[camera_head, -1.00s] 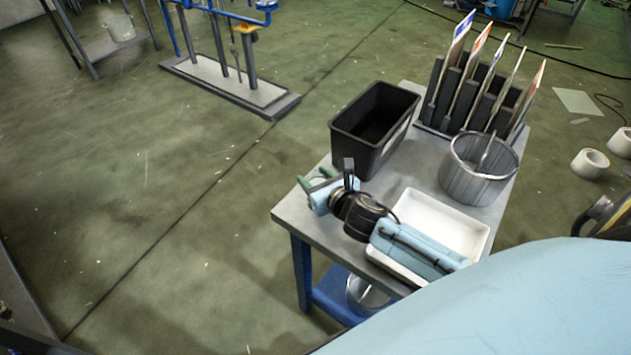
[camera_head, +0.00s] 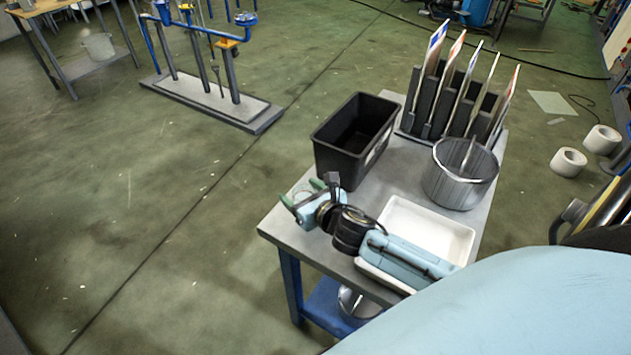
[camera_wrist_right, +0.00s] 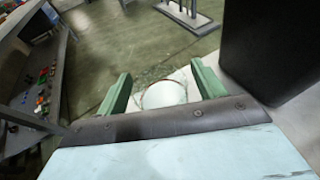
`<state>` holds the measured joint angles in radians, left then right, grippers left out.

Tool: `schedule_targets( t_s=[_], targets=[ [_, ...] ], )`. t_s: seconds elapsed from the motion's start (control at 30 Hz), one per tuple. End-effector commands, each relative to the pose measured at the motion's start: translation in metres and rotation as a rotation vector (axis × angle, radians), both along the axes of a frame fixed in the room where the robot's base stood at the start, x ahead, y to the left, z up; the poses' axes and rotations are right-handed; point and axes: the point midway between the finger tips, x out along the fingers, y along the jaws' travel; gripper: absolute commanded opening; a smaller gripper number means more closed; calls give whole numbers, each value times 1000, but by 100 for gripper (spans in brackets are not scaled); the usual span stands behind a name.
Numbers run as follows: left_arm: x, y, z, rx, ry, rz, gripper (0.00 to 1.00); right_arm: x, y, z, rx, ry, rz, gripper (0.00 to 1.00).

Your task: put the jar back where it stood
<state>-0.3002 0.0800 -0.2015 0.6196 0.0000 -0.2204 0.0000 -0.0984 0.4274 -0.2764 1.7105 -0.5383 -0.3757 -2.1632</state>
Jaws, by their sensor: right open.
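My right gripper (camera_head: 299,190) is over the near left corner of the grey side table, its green fingers apart. In the right wrist view, a pale, clear-looking round thing (camera_wrist_right: 164,94), which appears to be the jar, shows between the open fingers (camera_wrist_right: 160,75). I cannot tell whether either finger touches it. In the head view I cannot make out the jar at the gripper. My left gripper is out of view.
A black bin (camera_head: 352,141) stands just behind my right gripper. Open floor lies left of the table.

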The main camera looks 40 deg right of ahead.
Motion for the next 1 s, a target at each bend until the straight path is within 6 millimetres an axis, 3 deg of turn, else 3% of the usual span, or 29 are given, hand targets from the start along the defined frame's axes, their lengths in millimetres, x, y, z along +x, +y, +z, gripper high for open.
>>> schedule_targets(
  t_s=[0.5, 0.7, 1.0],
  targets=[
    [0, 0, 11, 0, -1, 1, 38, -92, 0, 27, 0, 4, 1, 69],
    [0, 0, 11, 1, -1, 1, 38, -106, 0, 32, 0, 2, 0, 69],
    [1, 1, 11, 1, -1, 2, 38, -108, 0, 33, 0, 1, 0, 69]
  ],
)
